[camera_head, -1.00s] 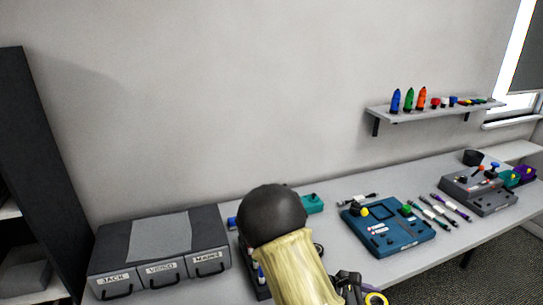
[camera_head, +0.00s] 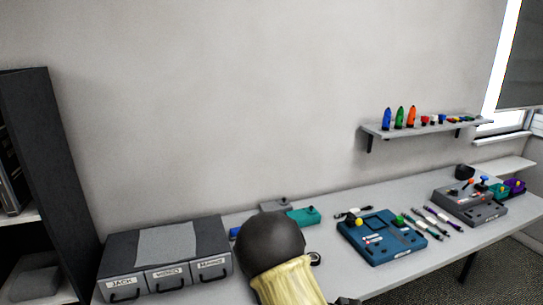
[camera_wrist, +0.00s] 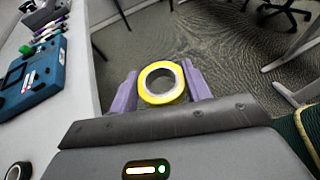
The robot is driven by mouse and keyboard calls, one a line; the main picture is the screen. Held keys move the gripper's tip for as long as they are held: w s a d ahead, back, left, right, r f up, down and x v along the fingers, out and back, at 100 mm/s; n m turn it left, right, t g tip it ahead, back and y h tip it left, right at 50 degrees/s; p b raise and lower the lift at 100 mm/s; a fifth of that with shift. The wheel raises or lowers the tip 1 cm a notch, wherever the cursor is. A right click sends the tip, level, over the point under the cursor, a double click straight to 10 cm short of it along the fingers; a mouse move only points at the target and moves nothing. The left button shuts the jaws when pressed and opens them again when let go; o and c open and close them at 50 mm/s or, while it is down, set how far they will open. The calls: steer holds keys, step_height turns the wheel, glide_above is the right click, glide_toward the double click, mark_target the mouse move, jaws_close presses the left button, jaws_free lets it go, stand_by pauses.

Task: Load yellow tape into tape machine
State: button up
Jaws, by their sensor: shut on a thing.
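My gripper (camera_wrist: 160,88), with purple fingers, is shut on a yellow tape roll (camera_wrist: 143,84) in the wrist view. The roll has a pale inner ring and its open centre faces the camera. It is held over the carpeted floor, off the table's edge. In the head view, my arm covers the lower middle, and the gripper and roll are cut off at the bottom. I cannot tell for certain which device is the tape machine; a teal device (camera_head: 303,215) and a grey one (camera_head: 275,205) stand at the back, partly behind my arm.
A three-drawer box (camera_head: 165,258) stands at the table's left. A blue device (camera_head: 381,236), cables (camera_head: 437,219) and a grey device (camera_head: 470,203) lie to the right. A black ring (camera_head: 314,258) lies beside my arm. A wall shelf (camera_head: 425,127) holds small coloured items. Chair legs (camera_wrist: 285,12) show beyond.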

steer(key=w+a+f+n+t+y+p, duration=0.1)
steer(key=w+a+f+n+t+y, duration=0.2)
steer(key=a+f, duration=0.7)
step_height(320, 180, down, 2)
steer(key=w+n+t, duration=0.2)
steer(key=n+t, duration=0.2)
steer(key=t, duration=0.1)
steer(key=shift+f, duration=0.15)
steer(key=shift+n, duration=0.3)
steer(key=shift+w+a+n+t+y, duration=0.1)
steer(key=shift+n+t+y, duration=1.7)
steer(key=shift+n+y, duration=0.3)
